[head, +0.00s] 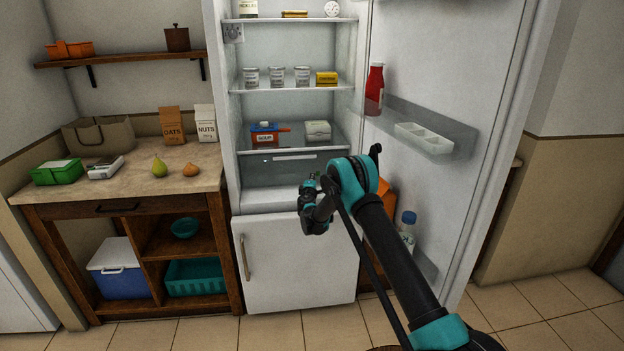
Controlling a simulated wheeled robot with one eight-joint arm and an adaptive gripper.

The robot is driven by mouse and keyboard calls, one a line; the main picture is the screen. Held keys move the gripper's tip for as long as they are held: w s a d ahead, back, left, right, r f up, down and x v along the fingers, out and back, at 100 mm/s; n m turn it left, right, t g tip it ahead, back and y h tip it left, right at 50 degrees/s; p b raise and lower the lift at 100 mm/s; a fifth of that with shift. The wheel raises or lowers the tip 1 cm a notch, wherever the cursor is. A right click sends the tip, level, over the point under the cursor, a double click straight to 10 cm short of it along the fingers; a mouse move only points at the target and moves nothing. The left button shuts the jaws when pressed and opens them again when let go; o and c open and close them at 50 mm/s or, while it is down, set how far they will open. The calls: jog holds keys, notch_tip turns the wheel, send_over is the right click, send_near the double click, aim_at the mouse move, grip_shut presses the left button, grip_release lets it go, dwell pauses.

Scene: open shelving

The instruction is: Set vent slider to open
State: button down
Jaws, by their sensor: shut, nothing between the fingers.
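The open fridge (215,120) stands in the middle of the head view. Under its lowest shelf is a clear drawer front with a pale horizontal strip (294,157), which looks like the vent slider's track. Its setting and any knob are too small to tell. My gripper (311,186) is in front of the drawer, below and a little right of the strip, and appears apart from it. It is shut and empty. My gripper and arm hide the drawer's right part.
The open door (440,60), with a red bottle (375,85) and egg tray (424,140), bounds the right. A counter (120,182) is left.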

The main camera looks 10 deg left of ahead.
jog(key=d, duration=0.1)
jog(key=w+d, duration=0.1)
jog(key=d, duration=0.3)
jog(key=shift+w+d, duration=0.2)
jog(key=shift+w, duration=0.1)
jog(key=shift+r, duration=0.1)
